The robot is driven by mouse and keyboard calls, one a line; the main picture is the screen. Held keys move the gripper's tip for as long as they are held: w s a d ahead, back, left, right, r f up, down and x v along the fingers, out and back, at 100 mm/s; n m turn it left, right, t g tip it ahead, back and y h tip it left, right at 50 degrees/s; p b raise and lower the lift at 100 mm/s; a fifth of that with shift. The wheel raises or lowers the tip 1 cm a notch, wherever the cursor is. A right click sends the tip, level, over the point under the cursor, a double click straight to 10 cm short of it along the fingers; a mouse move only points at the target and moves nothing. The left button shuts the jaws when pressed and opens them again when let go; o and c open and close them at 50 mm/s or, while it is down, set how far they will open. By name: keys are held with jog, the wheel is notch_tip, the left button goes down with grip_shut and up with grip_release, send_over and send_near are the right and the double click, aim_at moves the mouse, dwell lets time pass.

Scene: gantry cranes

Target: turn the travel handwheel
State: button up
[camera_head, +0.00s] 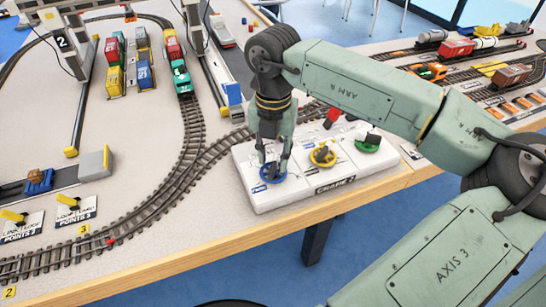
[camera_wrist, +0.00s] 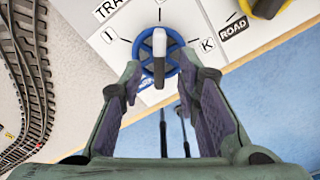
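The travel handwheel is a small blue wheel (camera_head: 272,173) at the left end of a white control box (camera_head: 262,198). My gripper (camera_head: 273,158) points down right at the wheel. In the wrist view my gripper (camera_wrist: 160,66) is open, one finger on each side of the wheel and knob. I cannot tell whether the fingers touch them.
A yellow handwheel (camera_head: 323,154) and a green one (camera_head: 367,144) sit to the right on the same box, with a red lever (camera_head: 333,115) behind. Model rail track (camera_head: 190,160) curves past on the left. The table's front wooden edge (camera_head: 300,215) runs close to the box.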

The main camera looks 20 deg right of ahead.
jog(key=shift+f, duration=1.25)
jog(key=shift+c, duration=0.5)
grip_shut()
